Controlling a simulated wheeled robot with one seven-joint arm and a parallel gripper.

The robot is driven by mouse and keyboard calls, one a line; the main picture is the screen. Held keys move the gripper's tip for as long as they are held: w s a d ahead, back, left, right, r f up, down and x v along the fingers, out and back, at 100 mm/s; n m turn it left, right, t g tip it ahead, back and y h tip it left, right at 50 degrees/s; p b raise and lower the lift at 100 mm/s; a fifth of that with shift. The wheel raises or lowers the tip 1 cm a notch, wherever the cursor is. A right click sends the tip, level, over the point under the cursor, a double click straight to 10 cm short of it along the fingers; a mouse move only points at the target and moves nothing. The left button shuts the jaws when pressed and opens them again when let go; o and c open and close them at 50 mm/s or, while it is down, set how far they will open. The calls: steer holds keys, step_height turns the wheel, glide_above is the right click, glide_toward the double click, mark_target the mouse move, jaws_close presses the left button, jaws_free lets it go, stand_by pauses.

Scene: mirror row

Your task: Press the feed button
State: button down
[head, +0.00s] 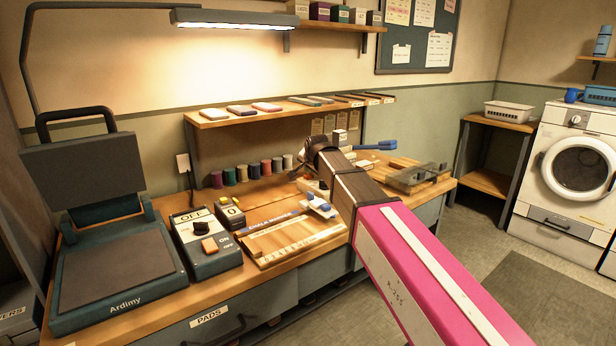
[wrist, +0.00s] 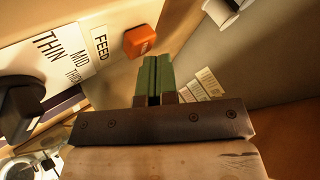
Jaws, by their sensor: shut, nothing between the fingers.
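The feed button (wrist: 140,40) is an orange-red block on a pale panel in the wrist view, beside a white label reading FEED (wrist: 100,43). My gripper (wrist: 153,58) has green fingers pressed together with nothing between them. Their tips appear just below the button's lower right edge in the picture. I cannot tell whether they touch it. In the head view my arm covers the fingers and the feed button.
A dark knob (wrist: 28,100) with a THIN, MID label sits left of the button. In the head view, a control box (head: 207,243) with another orange button and a heat press (head: 115,260) stand left on the bench. A shelf (head: 285,110) hangs above.

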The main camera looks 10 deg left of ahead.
mark_target(310, 175)
steer(key=shift+r, duration=0.55)
steer(key=shift+r, duration=2.5)
steer(key=shift+s, duration=0.1)
